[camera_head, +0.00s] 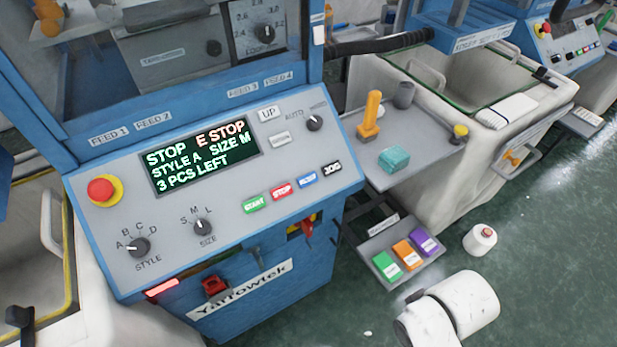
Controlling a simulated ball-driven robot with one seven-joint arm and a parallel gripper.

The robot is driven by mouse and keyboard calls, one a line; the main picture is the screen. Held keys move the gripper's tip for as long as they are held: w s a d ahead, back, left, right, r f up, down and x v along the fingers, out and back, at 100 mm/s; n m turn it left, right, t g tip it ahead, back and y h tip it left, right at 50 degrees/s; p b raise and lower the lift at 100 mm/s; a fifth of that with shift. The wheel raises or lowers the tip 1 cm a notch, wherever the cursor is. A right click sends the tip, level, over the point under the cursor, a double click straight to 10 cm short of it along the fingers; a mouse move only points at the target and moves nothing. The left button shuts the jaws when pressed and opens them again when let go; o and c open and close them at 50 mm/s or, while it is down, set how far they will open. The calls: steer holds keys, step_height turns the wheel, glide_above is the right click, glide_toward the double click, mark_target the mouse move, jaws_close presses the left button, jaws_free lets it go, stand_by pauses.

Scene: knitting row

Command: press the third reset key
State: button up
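The near blue machine has a sloped grey control panel (120,262) with a row of four small keys. From the left these are a green START key (255,204), a red STOP key (282,191), a blue key (307,180) whose small label seems to read RESET, and a black JOG key (332,168). The display (202,157) reads STOP, E STOP, STYLE A, SIZE M, 3 PCS LEFT. A red mushroom button (101,189) on a yellow ring sits at the panel's left. My gripper is not in view, and nothing covers the keys.
Style (138,246), size (203,226) and mode (314,123) knobs share the panel. A lower tray (400,283) holds coloured boxes. A second machine's panel (558,45) stands beyond.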

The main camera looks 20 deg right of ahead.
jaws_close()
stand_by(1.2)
